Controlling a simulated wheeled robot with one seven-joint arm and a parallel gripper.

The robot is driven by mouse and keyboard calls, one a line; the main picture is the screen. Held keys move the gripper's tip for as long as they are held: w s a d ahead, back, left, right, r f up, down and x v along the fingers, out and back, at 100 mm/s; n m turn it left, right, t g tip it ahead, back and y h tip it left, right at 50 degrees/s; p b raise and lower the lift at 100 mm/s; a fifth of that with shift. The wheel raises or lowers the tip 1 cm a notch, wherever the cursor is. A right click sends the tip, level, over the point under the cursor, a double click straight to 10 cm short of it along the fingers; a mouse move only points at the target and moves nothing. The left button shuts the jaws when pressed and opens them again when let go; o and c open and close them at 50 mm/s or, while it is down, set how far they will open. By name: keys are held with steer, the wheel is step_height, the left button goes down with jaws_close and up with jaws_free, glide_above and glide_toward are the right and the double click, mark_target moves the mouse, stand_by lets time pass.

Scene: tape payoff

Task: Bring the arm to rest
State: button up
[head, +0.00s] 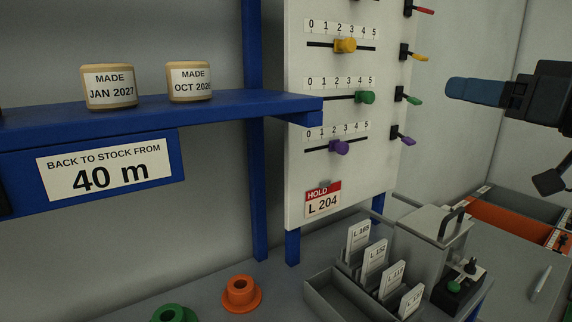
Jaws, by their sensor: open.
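My gripper (478,91) is in the upper right of the head view, pointing left, with blue fingers on a dark body. It is seen side-on, so the gap between the fingers is hardly visible; it is open and nothing shows in it. It is in front of the space to the right of the white slider board (300,160), apart from the board's coloured levers. The rest of my arm runs out of the right edge.
A blue shelf (230,108) bears two labelled tape rolls. Below are an orange spool (241,293), a green spool (174,313), a grey card tray (335,298), a lidded grey box (432,235) and a black button box (460,288). An orange bin (500,222) is at right.

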steer(key=s+a+f+m+t+h, duration=0.1)
steer(key=s+f+m+h, duration=0.15)
steer(key=f, duration=0.65)
steer(key=s+f+m+h, duration=0.1)
steer(key=f+m+h, duration=0.15)
steer(key=f, duration=0.75)
steer(key=s+a+f+m+h, duration=0.2)
steer(key=s+f+m+h, duration=0.1)
steer(key=s+f, duration=0.85)
steer(key=s+f+g+h, duration=0.1)
steer(key=s+f, duration=0.3)
steer(key=s, duration=0.3)
steer(key=s+f+g+h, duration=0.1)
steer(key=s+f, duration=0.3)
steer(key=s, duration=0.3)
steer(key=s+a+r+n, duration=0.1)
steer(key=s+n, duration=0.1)
steer(key=s, duration=0.5)
steer(key=s+r+n+y, duration=0.1)
steer(key=s, duration=0.7)
steer(key=shift+a+r+n, duration=0.3)
steer(key=shift+a+n, duration=0.1)
